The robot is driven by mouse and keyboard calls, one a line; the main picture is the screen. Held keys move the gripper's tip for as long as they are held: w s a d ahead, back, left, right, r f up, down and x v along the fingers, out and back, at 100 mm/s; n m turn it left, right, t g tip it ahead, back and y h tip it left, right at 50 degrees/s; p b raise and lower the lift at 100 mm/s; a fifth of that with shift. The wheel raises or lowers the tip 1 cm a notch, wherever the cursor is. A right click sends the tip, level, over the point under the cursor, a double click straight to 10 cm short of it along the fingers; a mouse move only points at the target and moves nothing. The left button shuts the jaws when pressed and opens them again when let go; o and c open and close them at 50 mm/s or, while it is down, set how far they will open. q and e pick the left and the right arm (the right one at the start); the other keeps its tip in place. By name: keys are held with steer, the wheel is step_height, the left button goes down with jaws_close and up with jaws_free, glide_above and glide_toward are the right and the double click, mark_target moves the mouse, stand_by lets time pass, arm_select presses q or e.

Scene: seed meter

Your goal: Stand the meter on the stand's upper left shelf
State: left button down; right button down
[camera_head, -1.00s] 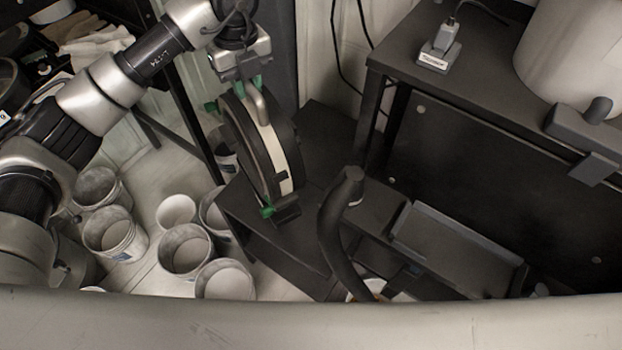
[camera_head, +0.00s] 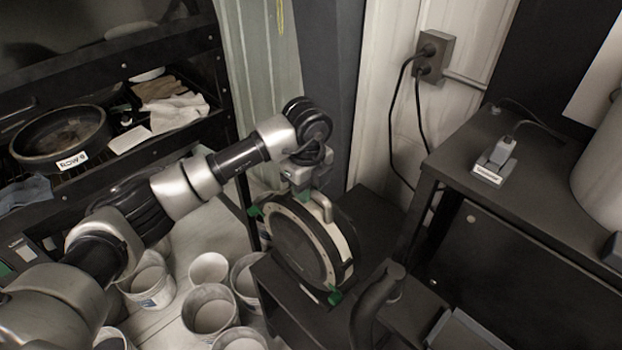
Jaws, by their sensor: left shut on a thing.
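The meter (camera_head: 302,247) is a round black drum with a pale rim, green tabs and a metal handle on top. It stands upright on, or just above, a low black shelf (camera_head: 283,296) of the stand; I cannot tell whether it touches. My left gripper (camera_head: 306,190) comes down from above and is shut on the meter's handle at its top. The fingers are partly hidden by the wrist and handle. The stand's taller black top (camera_head: 510,190) is to the right. My right gripper is not in view.
White buckets (camera_head: 211,312) stand on the floor at lower left. A black rack at left holds a round pan (camera_head: 60,139) and gloves (camera_head: 177,112). A small labelled device (camera_head: 494,165) and a large pale cylinder (camera_head: 603,175) sit on the taller top. Cables hang from a wall outlet (camera_head: 433,58).

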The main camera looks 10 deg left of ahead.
arm_select(q)
steer(key=shift+d+f+p, duration=0.1)
steer(key=shift+f+p, duration=0.45)
steer(key=shift+f, duration=1.1)
steer(key=shift+w+f, duration=0.1)
steer(key=shift+f, duration=0.15)
steer(key=c, duration=1.2)
jaws_free()
steer(key=shift+f, duration=0.3)
steer(key=shift+c, duration=0.2)
steer(key=shift+o, duration=1.1)
steer(key=shift+s, duration=0.25)
steer(key=shift+r, duration=0.1)
steer(key=shift+r, duration=0.1)
step_height(320, 180, up, 10)
steer(key=b, duration=0.2)
steer(key=shift+r+b, duration=0.2)
steer(key=shift+b, duration=0.1)
steer(key=shift+r, duration=0.75)
